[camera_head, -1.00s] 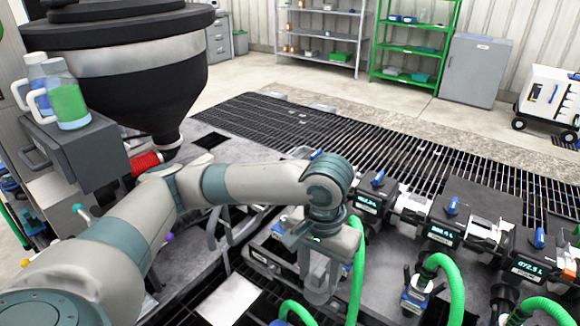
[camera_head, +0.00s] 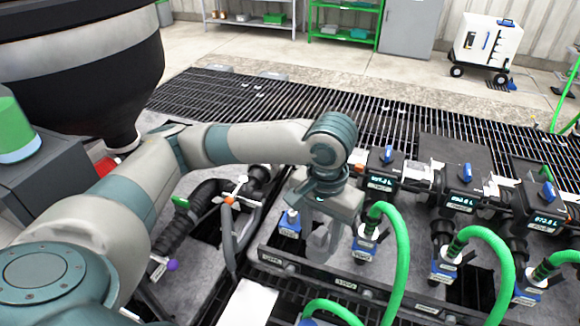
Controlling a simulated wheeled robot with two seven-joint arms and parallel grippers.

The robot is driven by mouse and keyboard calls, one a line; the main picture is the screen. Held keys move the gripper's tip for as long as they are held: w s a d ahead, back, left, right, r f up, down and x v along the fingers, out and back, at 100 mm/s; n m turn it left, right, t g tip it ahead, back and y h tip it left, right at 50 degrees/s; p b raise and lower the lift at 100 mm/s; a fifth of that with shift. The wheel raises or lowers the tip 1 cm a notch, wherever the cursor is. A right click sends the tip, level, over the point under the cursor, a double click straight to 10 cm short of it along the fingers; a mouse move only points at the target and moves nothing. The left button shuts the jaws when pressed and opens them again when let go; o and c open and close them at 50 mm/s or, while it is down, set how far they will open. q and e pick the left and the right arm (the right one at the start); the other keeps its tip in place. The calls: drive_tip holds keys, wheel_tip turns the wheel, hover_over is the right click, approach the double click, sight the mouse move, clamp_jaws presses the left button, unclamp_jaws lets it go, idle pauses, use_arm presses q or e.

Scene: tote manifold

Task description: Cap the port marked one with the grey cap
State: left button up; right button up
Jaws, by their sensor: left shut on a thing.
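My left gripper (camera_head: 321,240) points down over the left part of the manifold, beside the leftmost green hose. It is shut on a small grey piece (camera_head: 318,246), which looks like the grey cap; the fingers hide much of it. A blue-collared fitting (camera_head: 289,223) without a hose stands just left of the gripper. Another blue fitting (camera_head: 364,244) with a green hose stands to its right. Small label plates (camera_head: 345,284) line the front rail, but their marks are too small to read, so I cannot tell which port is one. My right gripper is not in view.
Several green hoses (camera_head: 400,255) arch over the manifold's front. Dark meters (camera_head: 384,172) with blue handles stand behind. A black hose (camera_head: 185,225) and a pipe with an orange joint (camera_head: 229,201) lie left. A white plate (camera_head: 245,305) is in front.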

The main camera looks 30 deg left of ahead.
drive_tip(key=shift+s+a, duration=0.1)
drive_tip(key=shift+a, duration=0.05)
